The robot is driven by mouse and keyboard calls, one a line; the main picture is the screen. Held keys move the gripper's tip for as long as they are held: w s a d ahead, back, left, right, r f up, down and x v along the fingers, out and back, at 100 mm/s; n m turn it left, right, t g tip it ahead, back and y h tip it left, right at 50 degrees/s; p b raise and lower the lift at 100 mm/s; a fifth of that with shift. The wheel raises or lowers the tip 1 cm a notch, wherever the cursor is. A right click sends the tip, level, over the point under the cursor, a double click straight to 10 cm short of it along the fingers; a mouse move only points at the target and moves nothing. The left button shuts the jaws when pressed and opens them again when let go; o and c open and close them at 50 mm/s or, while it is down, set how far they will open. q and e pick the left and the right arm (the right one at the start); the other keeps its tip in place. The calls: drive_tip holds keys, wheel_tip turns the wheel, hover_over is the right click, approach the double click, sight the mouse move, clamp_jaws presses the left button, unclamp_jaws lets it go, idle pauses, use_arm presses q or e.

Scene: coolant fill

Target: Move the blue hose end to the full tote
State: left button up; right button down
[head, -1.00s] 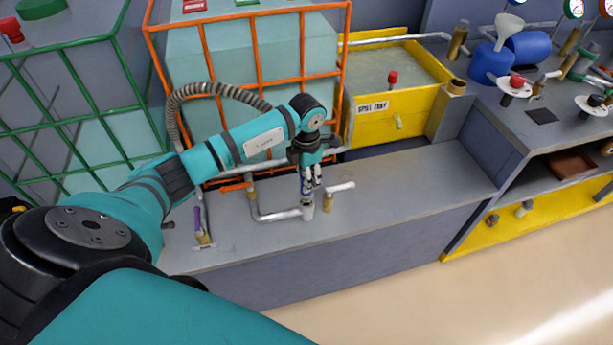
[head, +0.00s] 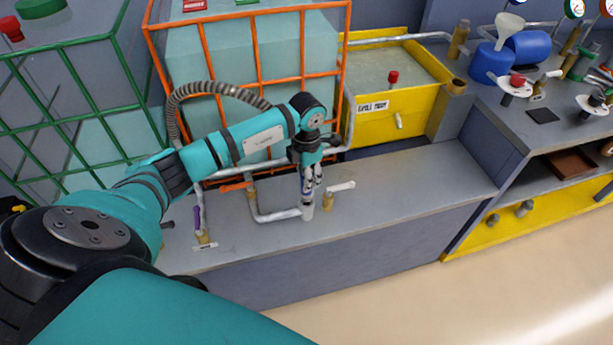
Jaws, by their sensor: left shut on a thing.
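My left gripper (head: 311,187) points down over the grey bench, directly above a short upright pale pipe fitting (head: 307,211). It is shut on the blue hose end, which is mostly hidden between the fingers at this size. The orange-caged tote (head: 247,94) stands behind my arm, with pale teal liquid high inside it. The green-caged tote (head: 73,100) is at the left, and its liquid looks lower. My right gripper is not in view.
A valve with a white handle (head: 341,186) stands close right of the gripper. A valve with an orange handle (head: 237,187) and a purple-handled one (head: 197,217) are to its left. A yellow spill tray (head: 391,120) stands behind right. The bench right of the valves is clear.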

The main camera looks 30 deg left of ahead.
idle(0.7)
use_arm(q)
drive_tip(key=shift+f, duration=0.2)
drive_tip(key=shift+f+b, duration=1.6)
drive_tip(key=shift+f, duration=0.05)
drive_tip(key=o, duration=1)
drive_tip(key=shift+r, duration=0.5)
wheel_tip(320, 180, up, 11)
